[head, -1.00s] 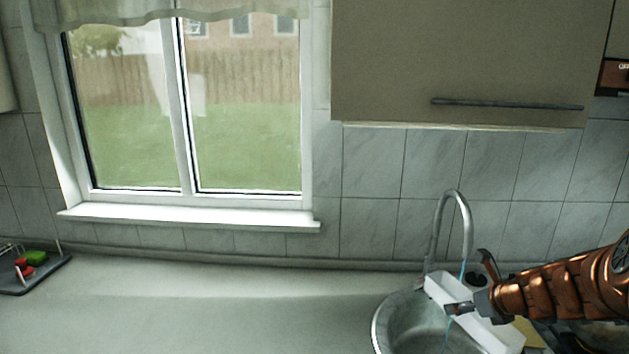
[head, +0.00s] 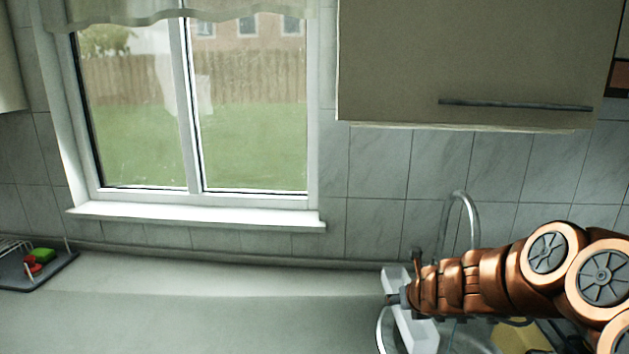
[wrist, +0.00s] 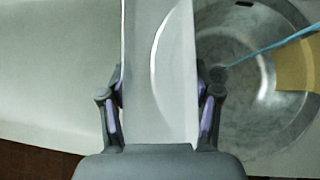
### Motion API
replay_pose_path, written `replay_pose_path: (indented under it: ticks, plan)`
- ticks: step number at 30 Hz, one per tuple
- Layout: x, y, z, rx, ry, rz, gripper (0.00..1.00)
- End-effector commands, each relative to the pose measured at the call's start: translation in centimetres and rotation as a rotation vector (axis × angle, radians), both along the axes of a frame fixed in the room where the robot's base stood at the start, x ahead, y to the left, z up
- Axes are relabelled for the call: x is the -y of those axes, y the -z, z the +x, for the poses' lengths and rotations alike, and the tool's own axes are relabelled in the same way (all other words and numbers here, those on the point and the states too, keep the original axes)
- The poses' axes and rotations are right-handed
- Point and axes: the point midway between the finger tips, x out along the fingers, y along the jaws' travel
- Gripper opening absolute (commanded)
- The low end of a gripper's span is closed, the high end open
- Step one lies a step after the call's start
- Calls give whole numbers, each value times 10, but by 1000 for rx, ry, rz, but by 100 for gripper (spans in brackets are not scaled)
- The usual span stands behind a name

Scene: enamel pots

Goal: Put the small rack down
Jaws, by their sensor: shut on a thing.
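The small rack (head: 415,335) is a long white piece. My gripper (head: 395,299) is shut on it and holds it at the left rim of the sink. In the wrist view the rack (wrist: 158,75) runs up the middle between the two fingers of my gripper (wrist: 160,100), one finger on each side. The rack lies over the sink's left edge and the counter beside it. I cannot tell whether it touches the counter. My arm hides part of the sink and the tap in the head view.
The metal sink (wrist: 245,95) is right of the rack, with a thin blue stream and a yellowish thing (wrist: 297,60) at its right. The counter (head: 220,310) to the left is clear. A dark dish tray (head: 40,275) with red and green items stands far left. The tap (head: 470,205) rises behind.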

Motion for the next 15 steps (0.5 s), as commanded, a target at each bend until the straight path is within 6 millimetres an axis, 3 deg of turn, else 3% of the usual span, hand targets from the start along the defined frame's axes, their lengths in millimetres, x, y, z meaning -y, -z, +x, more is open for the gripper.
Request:
replay_pose_path:
  ticks: [15]
  plan:
    - [-36, 12, -8, 1, 48, 3, 22]
